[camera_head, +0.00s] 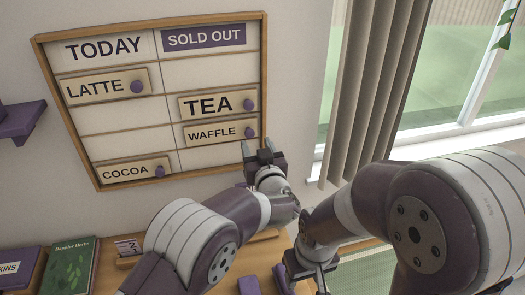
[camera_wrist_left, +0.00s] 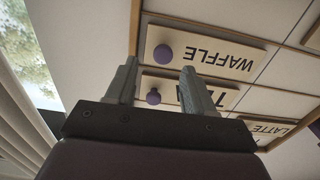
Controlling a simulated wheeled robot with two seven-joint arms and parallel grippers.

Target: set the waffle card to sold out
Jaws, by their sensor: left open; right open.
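The menu board (camera_head: 125,124) has a TODAY column on the left and a SOLD OUT column (camera_head: 204,37) on the right. The waffle card (camera_head: 212,133), pale wood with a purple knob (camera_head: 249,132), sits in the SOLD OUT column, below the tea card (camera_head: 212,104). My left gripper (camera_head: 260,150) is open just below the waffle knob at the board's lower right corner. In the left wrist view the waffle card (camera_wrist_left: 220,58) appears upside down, with its knob beyond the open, empty fingers (camera_wrist_left: 158,78). My right gripper (camera_head: 318,278) is low at the bottom edge, partly cut off.
The latte card (camera_head: 100,87) and cocoa card (camera_head: 130,171) are in the TODAY column. A green book (camera_head: 68,265) and a small number block (camera_head: 128,247) stand on the wooden counter below. A purple shelf (camera_head: 20,122) is at left; a curtain (camera_head: 375,75) and window are at right.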

